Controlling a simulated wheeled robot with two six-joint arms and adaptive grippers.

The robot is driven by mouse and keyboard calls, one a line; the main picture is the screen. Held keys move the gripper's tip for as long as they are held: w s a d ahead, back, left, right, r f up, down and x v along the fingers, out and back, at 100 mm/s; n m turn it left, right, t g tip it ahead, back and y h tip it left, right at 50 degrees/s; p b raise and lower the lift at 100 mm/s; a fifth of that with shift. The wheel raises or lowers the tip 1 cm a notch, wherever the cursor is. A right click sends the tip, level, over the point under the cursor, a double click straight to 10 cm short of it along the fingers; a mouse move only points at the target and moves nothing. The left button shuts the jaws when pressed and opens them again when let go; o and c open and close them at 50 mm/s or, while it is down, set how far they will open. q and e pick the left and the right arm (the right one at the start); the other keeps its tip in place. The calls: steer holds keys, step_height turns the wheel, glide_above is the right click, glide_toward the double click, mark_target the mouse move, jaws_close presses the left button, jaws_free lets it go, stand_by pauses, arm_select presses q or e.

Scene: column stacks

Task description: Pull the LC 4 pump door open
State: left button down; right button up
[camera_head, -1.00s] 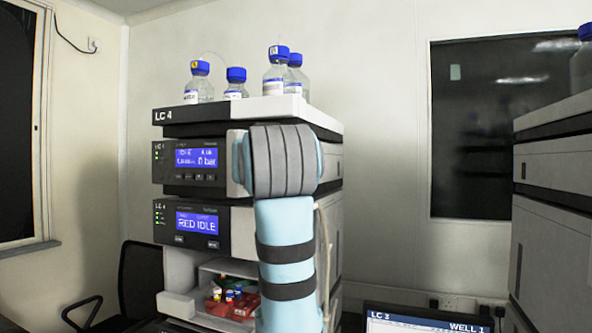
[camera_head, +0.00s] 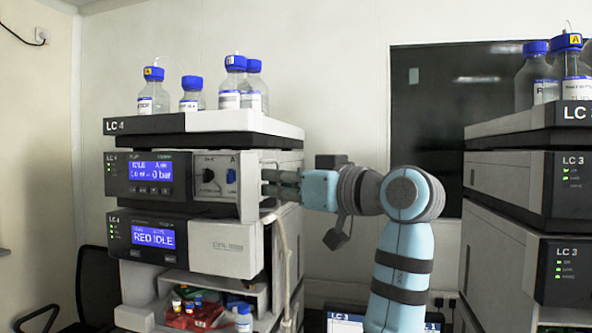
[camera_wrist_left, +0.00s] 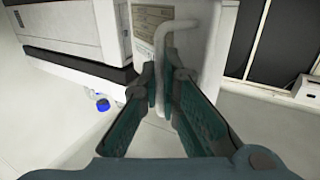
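The LC 4 stack stands left of centre in the head view. Its pump (camera_head: 150,174) is the upper module, with a blue display. A black knob and a blue fitting show in the bay right of the display. The pump door (camera_head: 248,187) appears as a pale panel at the bay's right edge, standing out toward me, so it looks swung open. My left gripper (camera_head: 268,183) is right of this panel, fingers pointing left; contact is unclear. My right gripper is out of view.
Blue-capped bottles (camera_head: 228,85) stand on the LC 4 top tray (camera_head: 245,122). A pale tube (camera_head: 283,235) hangs down the stack's right side. The LC 3 stack (camera_head: 500,190) stands at the right. An open bay below holds a red tray (camera_head: 190,315) with vials.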

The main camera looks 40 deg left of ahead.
arm_select(q)
steer(key=shift+w+r+g, duration=0.1)
steer(key=shift+w+g, duration=0.1)
steer(key=shift+g, duration=0.2)
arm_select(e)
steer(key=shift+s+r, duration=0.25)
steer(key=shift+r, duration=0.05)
arm_select(q)
steer(key=c, duration=2.1)
jaws_free()
steer(key=shift+s, duration=0.1)
steer(key=shift+o, duration=0.2)
steer(key=shift+d, duration=0.15)
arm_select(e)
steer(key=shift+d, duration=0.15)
